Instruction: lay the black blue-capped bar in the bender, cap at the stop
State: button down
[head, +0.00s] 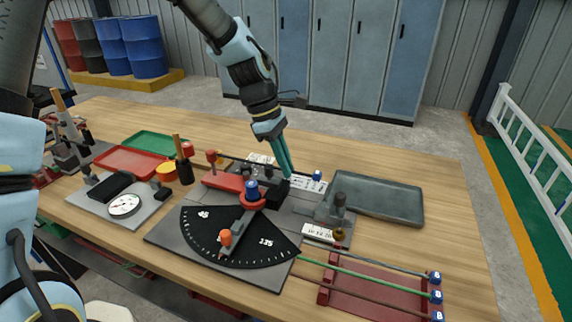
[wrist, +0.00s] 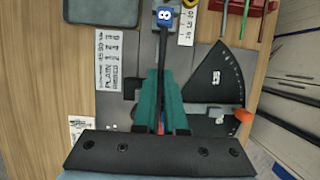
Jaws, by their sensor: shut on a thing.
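My gripper (head: 287,178) is shut on the black bar (wrist: 163,50), with green fingers on either side of it. The bar's blue cap (head: 317,175) is to the right of the fingers; in the wrist view the cap (wrist: 164,15) is at the top. The bender (head: 165,236) is a grey plate with a black angle dial (head: 203,231), a red pivot with a blue top, and an orange-knobbed lever (head: 225,238). The bar is behind the pivot, near the bender's black blocks. I cannot tell whether it touches them, or which part is the stop.
A red rack (head: 370,290) at front right holds several blue-capped bars. A grey tray (head: 375,198) is at right, with a dark knobbed post (head: 338,204) before it. Red (head: 128,160) and green (head: 155,144) trays and a dial gauge (head: 124,205) are at left.

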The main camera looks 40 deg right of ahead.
jog(key=shift+s+d+f+b, duration=0.15)
jog(key=shift+s+f+b, duration=0.2)
jog(key=shift+b, duration=0.55)
jog(key=shift+s+d+h+b, duration=0.15)
jog(key=shift+h+b, duration=0.15)
jog(key=shift+b, duration=0.15)
jog(key=shift+r+t, duration=0.2)
jog(key=shift+t, duration=0.1)
jog(key=shift+f+b, duration=1.75)
jog(key=shift+f, duration=1.85)
jog(key=shift+f, duration=0.15)
jog(key=shift+p, duration=0.3)
jog(key=shift+s+d, duration=0.3)
jog(key=shift+s, duration=0.15)
